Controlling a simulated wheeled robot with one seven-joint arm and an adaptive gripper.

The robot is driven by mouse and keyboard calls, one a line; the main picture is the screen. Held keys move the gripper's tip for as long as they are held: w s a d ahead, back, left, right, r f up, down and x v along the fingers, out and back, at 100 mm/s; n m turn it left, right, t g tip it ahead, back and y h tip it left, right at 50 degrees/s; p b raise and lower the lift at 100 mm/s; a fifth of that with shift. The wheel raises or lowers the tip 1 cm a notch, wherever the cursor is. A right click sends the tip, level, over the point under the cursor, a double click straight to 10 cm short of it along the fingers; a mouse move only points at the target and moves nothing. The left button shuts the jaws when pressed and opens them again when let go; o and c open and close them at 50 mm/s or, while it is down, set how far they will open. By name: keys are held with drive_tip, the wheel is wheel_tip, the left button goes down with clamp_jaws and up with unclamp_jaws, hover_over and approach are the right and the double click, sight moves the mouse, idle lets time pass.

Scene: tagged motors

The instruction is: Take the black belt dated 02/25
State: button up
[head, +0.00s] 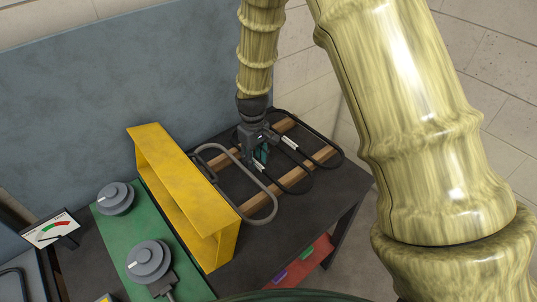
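Several belts lie on two wooden strips on the dark table. One black belt (331,150) is at the right, with a white tag (290,143) on it. Another black belt (301,190) lies left of it and has a pale tag (259,168). The writing on both tags is too small to read, so I cannot tell which is dated 02/25. My gripper (261,157) points down over the belts, close to both tags, and hides part of them. I cannot tell whether its fingers touch a belt or how far apart they are.
A grey belt (273,205) lies left of the black ones, beside a yellow channel-shaped cover (187,190). A blue-grey panel (100,90) stands behind. The table's front right is clear.

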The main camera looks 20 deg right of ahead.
drive_tip(key=shift+s+r, duration=0.1)
drive_tip(key=shift+s, duration=0.1)
drive_tip(key=shift+w, duration=0.1)
drive_tip(key=c, duration=0.4)
clamp_jaws()
